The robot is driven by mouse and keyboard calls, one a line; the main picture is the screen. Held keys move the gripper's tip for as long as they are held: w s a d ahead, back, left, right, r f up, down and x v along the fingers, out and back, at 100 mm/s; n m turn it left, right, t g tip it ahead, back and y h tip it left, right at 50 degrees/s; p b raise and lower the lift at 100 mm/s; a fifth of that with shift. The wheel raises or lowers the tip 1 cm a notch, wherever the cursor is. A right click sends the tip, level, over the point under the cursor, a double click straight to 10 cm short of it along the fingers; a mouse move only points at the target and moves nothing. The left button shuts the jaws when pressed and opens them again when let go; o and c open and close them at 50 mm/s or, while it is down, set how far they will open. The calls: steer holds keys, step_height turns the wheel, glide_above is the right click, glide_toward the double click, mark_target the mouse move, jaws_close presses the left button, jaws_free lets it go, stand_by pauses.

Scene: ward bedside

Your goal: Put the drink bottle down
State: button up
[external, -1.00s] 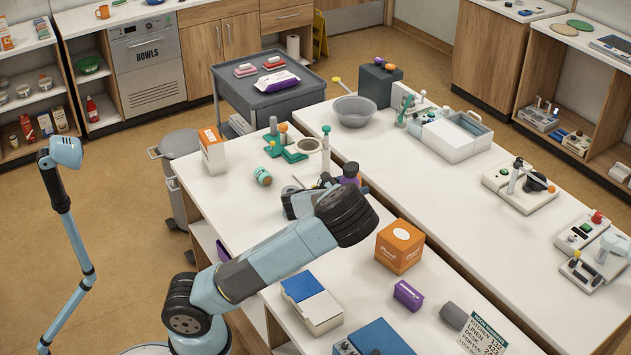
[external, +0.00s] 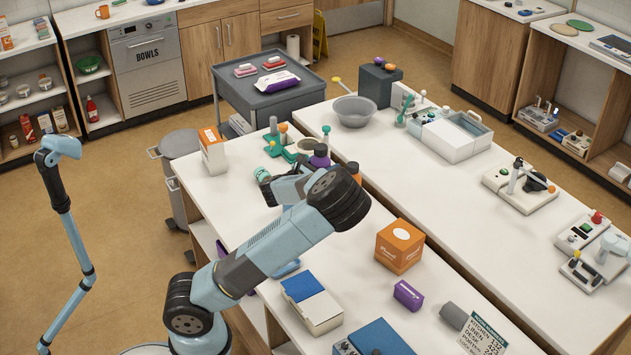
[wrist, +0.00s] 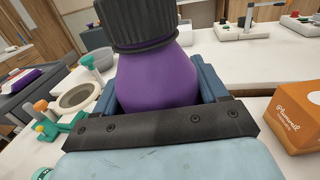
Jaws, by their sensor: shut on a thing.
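The drink bottle is purple with a ribbed black cap. In the wrist view the bottle (wrist: 155,75) stands between the blue fingers of my gripper (wrist: 160,88), which is shut on it. Its cap runs out of the top of that view, and its lower part is hidden behind the gripper. In the external view the bottle (external: 318,161) shows only in part above my gripper (external: 292,184), over the near white counter (external: 228,220). I cannot tell whether its base touches the counter.
A teal cylinder (external: 262,174) lies close left of my gripper. Behind is a green stand (external: 284,150) with a round ring. An orange-white carton (external: 213,150) stands at back left, an orange box (external: 399,247) at right. A gap separates the two counters.

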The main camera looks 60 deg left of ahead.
steer(key=s+a+r+n+g+y, duration=0.1)
steer(key=s+a+r+n+y, duration=0.15)
steer(key=a, duration=0.45)
steer(key=s+a+r+n+g+y, duration=0.1)
steer(key=s+a+y, duration=0.15)
steer(key=a, duration=0.55)
steer(key=s+a+r+n+g+y, duration=0.3)
steer(key=s+a+g, duration=0.1)
steer(key=s+a, duration=0.4)
steer(key=s+a+r+n+g+y, duration=0.35)
steer(key=s+a, duration=0.35)
steer(key=a, duration=0.3)
steer(key=s+a+r+n+g+y, duration=0.3)
steer(key=s+a+r+g, duration=0.1)
steer(key=s+a, duration=0.4)
steer(key=w+a+f, duration=0.9)
steer(key=a+f, duration=0.3)
steer(key=f, duration=0.1)
steer(key=shift+f, duration=0.15)
steer(key=o, duration=1.3)
steer(key=shift+f, duration=0.1)
steer(key=shift+c, duration=0.2)
